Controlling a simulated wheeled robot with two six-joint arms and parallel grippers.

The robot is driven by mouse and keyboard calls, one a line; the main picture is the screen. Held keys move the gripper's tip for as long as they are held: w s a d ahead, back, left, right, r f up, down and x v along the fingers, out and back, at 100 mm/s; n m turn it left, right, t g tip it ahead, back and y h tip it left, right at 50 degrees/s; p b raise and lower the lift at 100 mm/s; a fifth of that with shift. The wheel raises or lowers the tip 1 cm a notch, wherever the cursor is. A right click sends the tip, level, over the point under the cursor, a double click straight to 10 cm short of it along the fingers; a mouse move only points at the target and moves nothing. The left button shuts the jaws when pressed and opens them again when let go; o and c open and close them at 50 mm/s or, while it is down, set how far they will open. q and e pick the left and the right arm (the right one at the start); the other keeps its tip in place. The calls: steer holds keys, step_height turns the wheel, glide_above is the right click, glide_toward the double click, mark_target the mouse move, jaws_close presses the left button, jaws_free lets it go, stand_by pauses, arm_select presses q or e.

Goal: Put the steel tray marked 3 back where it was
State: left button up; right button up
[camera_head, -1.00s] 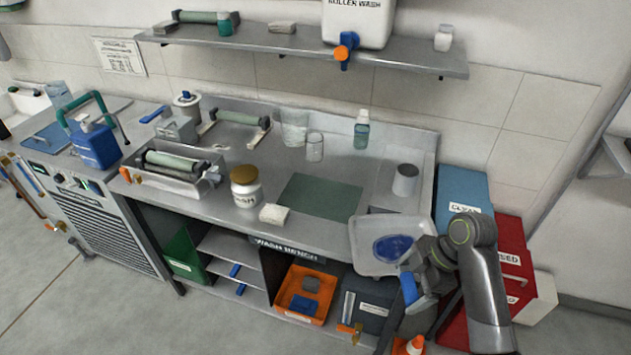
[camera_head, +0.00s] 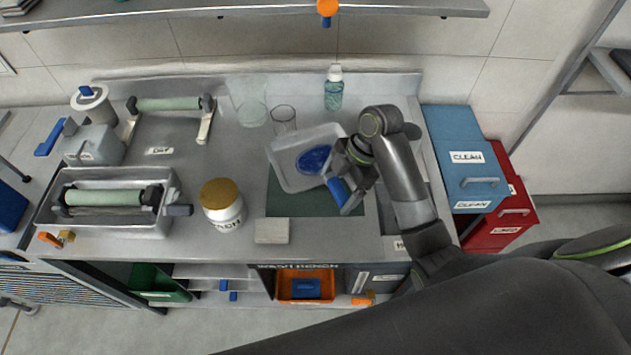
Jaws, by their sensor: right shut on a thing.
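The steel tray (camera_head: 292,174) is a shallow pale square tray with a blue patch (camera_head: 313,159) inside. It is tilted above the dark green mat (camera_head: 287,204) on the wash bench. My right gripper (camera_head: 347,182) is shut on the tray's right edge and holds it over the mat. I cannot make out a number on the tray, and cannot tell whether it touches the mat. My left gripper does not show.
A tan-lidded jar (camera_head: 222,205) and a pale block (camera_head: 272,231) stand left of the mat. A glass (camera_head: 283,119) and a teal bottle (camera_head: 334,90) stand behind the tray. A roller tray (camera_head: 110,202) is at the left. Blue (camera_head: 462,150) and red (camera_head: 505,205) bins stand at the right.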

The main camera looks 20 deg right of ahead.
steer(key=f, duration=0.2)
steer(key=f+p, duration=0.1)
steer(key=f, duration=0.1)
steer(key=shift+s, duration=0.4)
steer(key=f, duration=0.2)
steer(key=f+p, duration=0.1)
steer(key=f, duration=0.1)
steer(key=shift+w, duration=0.25)
steer(key=o, duration=0.7)
steer(key=shift+f, duration=0.1)
steer(key=shift+o, duration=0.5)
steer(key=shift+d+r, duration=0.15)
steer(key=shift+r, duration=0.35)
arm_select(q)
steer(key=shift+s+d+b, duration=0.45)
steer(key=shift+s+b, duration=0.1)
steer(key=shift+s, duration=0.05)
arm_select(e)
steer(key=v, duration=1.1)
